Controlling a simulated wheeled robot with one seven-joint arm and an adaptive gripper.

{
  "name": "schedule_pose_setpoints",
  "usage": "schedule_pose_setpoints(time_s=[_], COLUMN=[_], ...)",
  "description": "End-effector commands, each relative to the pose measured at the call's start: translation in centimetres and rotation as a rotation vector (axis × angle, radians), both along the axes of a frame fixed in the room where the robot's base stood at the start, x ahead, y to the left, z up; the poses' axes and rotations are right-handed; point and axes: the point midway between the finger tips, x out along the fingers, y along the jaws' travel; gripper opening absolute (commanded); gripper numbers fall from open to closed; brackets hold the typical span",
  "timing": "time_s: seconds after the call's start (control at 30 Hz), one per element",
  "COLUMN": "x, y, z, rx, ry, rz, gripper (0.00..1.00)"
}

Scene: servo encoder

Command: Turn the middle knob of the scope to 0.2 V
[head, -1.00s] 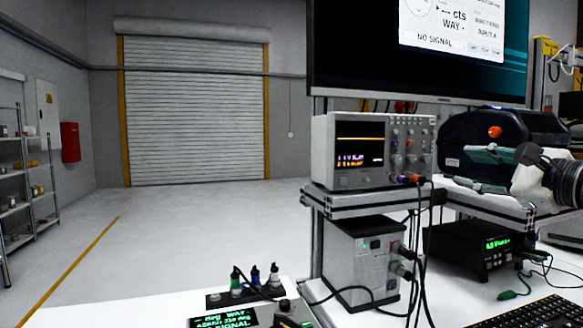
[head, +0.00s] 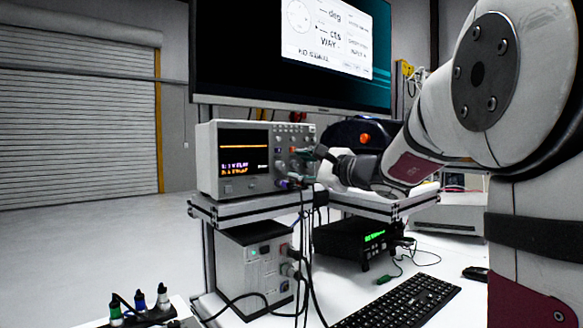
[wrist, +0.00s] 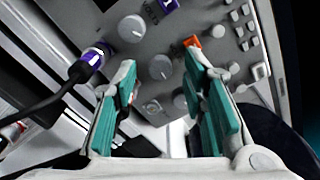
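The scope (head: 207,160) is a light grey box with a lit screen, on a metal shelf. In the head view my gripper (head: 298,165) reaches its front panel from the right and partly hides the knobs. In the wrist view my gripper (wrist: 160,62) is open, its green-padded fingers pointing at the panel. The middle knob (wrist: 161,67), round and grey, shows between the fingertips, with visible gaps on both sides. Another grey knob (wrist: 131,28) is above left and one (wrist: 180,101) below right. I cannot tell the knob's setting or whether the fingertips reach around it.
A purple plug with a black cable (wrist: 88,62) sits on the panel close to the left finger. An orange part (wrist: 192,41) is by the right fingertip. A large monitor (head: 290,100) hangs above; a keyboard (head: 400,302) lies on the table. Cables hang below the scope.

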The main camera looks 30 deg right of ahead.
Motion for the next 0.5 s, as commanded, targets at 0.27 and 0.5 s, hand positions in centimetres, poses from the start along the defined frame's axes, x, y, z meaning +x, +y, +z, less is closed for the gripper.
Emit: schedule_pose_setpoints(time_s=[0.27,0.5], x=[0.01,-0.01], y=[0.02,0.01], z=[0.03,0.03], rx=[0.0,-0.001], ry=[0.0,0.0], rz=[0.0,0.0], gripper=[0.25,0.0])
